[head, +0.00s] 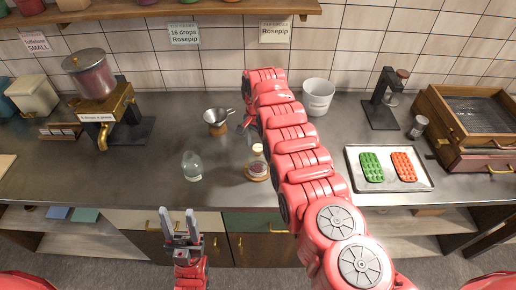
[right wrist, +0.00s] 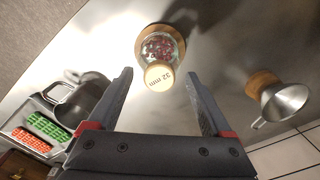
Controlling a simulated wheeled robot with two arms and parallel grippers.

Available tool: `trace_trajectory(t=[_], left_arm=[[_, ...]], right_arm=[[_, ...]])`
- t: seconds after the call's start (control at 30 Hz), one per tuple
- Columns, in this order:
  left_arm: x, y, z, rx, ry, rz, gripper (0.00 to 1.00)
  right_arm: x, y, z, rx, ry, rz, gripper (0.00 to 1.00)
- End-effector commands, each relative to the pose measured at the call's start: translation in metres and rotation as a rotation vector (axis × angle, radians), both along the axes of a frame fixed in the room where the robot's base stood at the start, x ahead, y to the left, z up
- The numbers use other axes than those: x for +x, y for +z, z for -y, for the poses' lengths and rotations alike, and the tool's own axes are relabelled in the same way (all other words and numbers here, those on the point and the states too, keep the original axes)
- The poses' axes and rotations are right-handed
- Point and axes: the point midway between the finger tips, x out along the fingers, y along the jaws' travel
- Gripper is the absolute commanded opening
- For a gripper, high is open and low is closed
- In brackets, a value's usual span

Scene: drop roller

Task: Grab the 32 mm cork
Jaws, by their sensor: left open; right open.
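The cork marked "32 mm" (right wrist: 159,76) is a pale round disc. It sits in the mouth of a glass jar (right wrist: 160,46) with dark red contents, standing on a round wooden coaster. In the head view the cork (head: 257,148) and jar (head: 256,168) are on the counter beside my right arm. My right gripper (right wrist: 158,78) is open and empty, its fingertips on either side of the cork in the right wrist view; I see no contact. In the head view my arm mostly hides it. My left gripper (head: 179,226) is open and empty at the counter's front edge.
An empty glass bottle (head: 192,167) stands left of the jar. A metal funnel (head: 217,119) on a wooden base is behind it. A tray (head: 423,182) with green and red molds lies right of my arm, and a white bucket (head: 317,97) stands at the back.

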Motion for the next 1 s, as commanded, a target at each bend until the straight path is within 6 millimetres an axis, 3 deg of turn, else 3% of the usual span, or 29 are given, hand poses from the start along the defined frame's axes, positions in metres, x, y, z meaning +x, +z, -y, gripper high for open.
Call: trace_trajectory(t=[0.1, 0.57, 1.0], left_arm=[[0.0000, -0.0003, 0.0000, 0.000, 0.000, 0.000, 0.50], [0.0000, -0.0003, 0.0000, 0.000, 0.000, 0.000, 0.50], [0.0000, -0.0031, 0.0000, 0.000, 0.000, 0.000, 0.50]], right_arm=[[0.0001, 0.0001, 0.0001, 0.000, 0.000, 0.000, 0.82], [-0.0001, 0.0003, 0.0002, -0.001, 0.000, -0.001, 0.00], [0.0021, 0.0061, 0.0036, 0.000, 0.000, 0.001, 0.00]])
